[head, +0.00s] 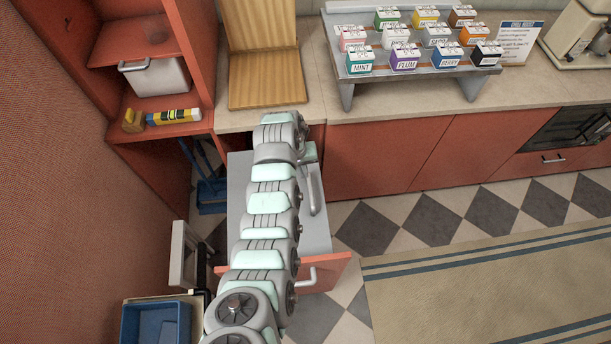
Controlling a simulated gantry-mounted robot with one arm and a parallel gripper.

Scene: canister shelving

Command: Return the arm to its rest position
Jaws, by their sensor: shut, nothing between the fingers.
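My arm (265,215), grey with pale green bands, stretches from the bottom of the head view up to the counter edge below the wooden stand. No gripper fingers can be made out at either end of it, so my gripper's state does not show. Under and beside the arm is a grey surface (240,185) with a grey handle (315,188). A red drawer-like front (328,272) with its own handle stands out into the floor space; the arm hides part of it.
A tiered rack (425,70) of several labelled canisters stands on the counter beside a wooden stand (266,92). Red shelves (135,45) hold a white bin (158,77). A blue bin (157,325) is at lower left. The rug (490,290) at right is clear.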

